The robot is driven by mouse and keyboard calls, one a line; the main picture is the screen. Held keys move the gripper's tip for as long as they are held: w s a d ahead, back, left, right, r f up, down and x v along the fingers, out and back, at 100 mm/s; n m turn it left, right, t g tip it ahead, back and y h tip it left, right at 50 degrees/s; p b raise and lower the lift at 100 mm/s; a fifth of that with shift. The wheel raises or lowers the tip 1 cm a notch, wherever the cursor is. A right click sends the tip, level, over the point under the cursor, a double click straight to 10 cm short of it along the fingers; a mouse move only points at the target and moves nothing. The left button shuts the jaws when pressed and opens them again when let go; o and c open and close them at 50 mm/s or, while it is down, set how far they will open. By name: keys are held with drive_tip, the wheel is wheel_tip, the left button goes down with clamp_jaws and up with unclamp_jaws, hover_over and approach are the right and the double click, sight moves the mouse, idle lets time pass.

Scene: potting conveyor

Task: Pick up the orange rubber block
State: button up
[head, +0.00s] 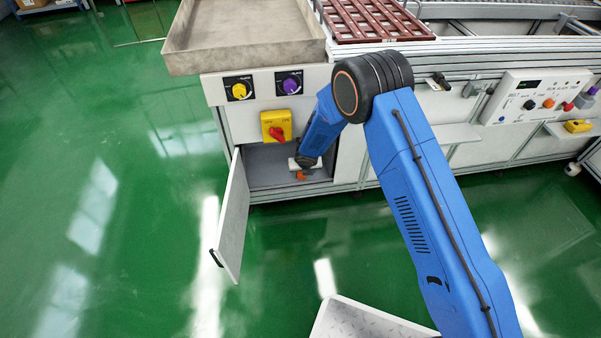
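A small orange block (301,176) lies on the floor of the open grey cabinet compartment under the workbench. My blue arm reaches into that compartment from the right, and my gripper (304,165) is right above or beside the block. The gripper is small and dark in the head view, and its fingers are partly hidden. I cannot tell whether it is open or shut, or whether it touches the block. A light flat piece (293,164) shows beside the gripper; I cannot tell what it is.
The compartment door (233,220) stands open to the left. A yellow switch box with a red knob (276,127) sits at the opening's upper edge. A grey tray (240,57) and a brown rack (375,20) are on top. Green floor at left is clear.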

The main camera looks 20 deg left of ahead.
sight(302, 180)
drive_tip(key=shift+x, duration=2.55)
drive_tip(key=shift+a, duration=0.15)
drive_tip(key=shift+c, duration=0.7)
drive_tip(key=c, duration=1)
drive_tip(key=shift+c, duration=0.2)
drive_tip(key=shift+r, duration=0.15)
